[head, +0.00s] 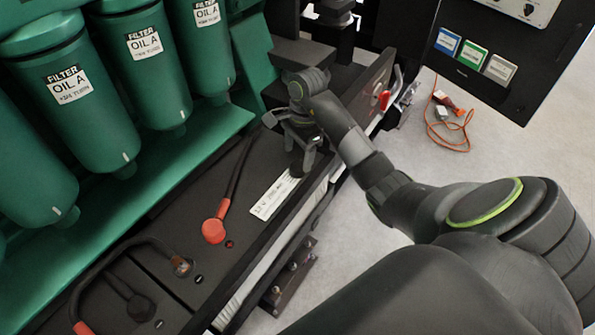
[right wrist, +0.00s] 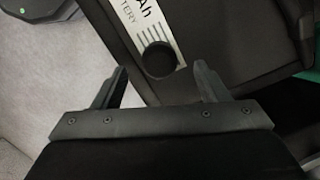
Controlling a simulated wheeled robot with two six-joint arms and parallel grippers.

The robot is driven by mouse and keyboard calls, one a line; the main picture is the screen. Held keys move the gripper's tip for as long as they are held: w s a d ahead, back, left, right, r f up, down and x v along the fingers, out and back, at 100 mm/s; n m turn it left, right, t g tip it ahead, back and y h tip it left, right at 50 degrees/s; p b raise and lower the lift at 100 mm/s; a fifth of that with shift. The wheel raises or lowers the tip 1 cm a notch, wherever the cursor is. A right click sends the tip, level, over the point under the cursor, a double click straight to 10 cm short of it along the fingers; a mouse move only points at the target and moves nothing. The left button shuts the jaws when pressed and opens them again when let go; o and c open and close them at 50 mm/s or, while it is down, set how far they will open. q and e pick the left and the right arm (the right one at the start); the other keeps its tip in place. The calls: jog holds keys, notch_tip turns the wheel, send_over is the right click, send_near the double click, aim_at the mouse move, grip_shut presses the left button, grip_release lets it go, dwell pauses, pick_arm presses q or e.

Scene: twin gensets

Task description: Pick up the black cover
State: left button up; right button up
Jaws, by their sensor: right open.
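A small round black cover (head: 296,171) sits on top of the dark battery, at the far end of its white label. In the right wrist view the cover (right wrist: 158,59) shows as a black disc overlapping the label's edge. My right gripper (head: 291,142) is open and empty near it. In the right wrist view the cover appears between the two fingertips of the gripper (right wrist: 160,69); I cannot tell the remaining height. Another black cap (head: 140,308) with a cable is at the lower left. My left gripper is not in view.
A red terminal cover (head: 214,230) with a black cable is on the battery tops. Green oil filters (head: 159,67) stand along the left. A black panel (head: 490,60) stands at the upper right. An orange cable (head: 452,127) lies on the grey floor.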

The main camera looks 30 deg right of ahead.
aim_at(298, 163)
notch_tip(298, 163, down, 4)
jog(key=shift+r+b, duration=0.2)
jog(key=shift+b, duration=1.05)
pick_arm(q)
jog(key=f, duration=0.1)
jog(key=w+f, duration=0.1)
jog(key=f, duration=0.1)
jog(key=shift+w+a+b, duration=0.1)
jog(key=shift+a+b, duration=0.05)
jog(key=shift+b, duration=0.15)
pick_arm(e)
jog(key=shift+f, duration=0.3)
jog(key=c, duration=1)
